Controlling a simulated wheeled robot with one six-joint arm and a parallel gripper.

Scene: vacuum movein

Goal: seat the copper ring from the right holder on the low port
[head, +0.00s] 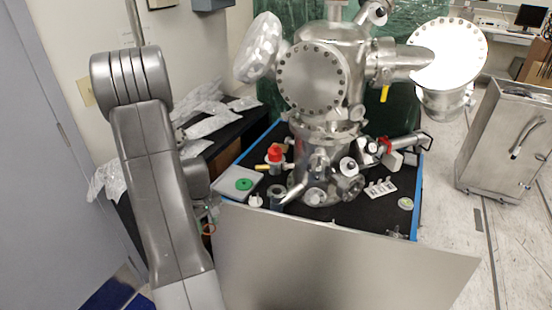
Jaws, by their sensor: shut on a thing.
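A steel vacuum chamber (335,70) stands on the black top of a cart, with several short ports around its lower part. One low port (316,197) faces the front, but I cannot tell if it is the task's low port. A small pale slotted holder (380,188) lies at the right; I cannot make out a ring in it. I see no copper ring for certain. My arm rises at the left and bends back down. My gripper's fingers do not show; they are hidden behind the arm, so what they hold is hidden too.
A grey plate with a green disc (245,184), a red-topped part (275,154) and a dark ring-shaped part (277,191) are left of the chamber. A pale round disc (405,203) lies right. A large steel panel (330,262) fronts the cart. Crumpled foil covers the bench behind my arm.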

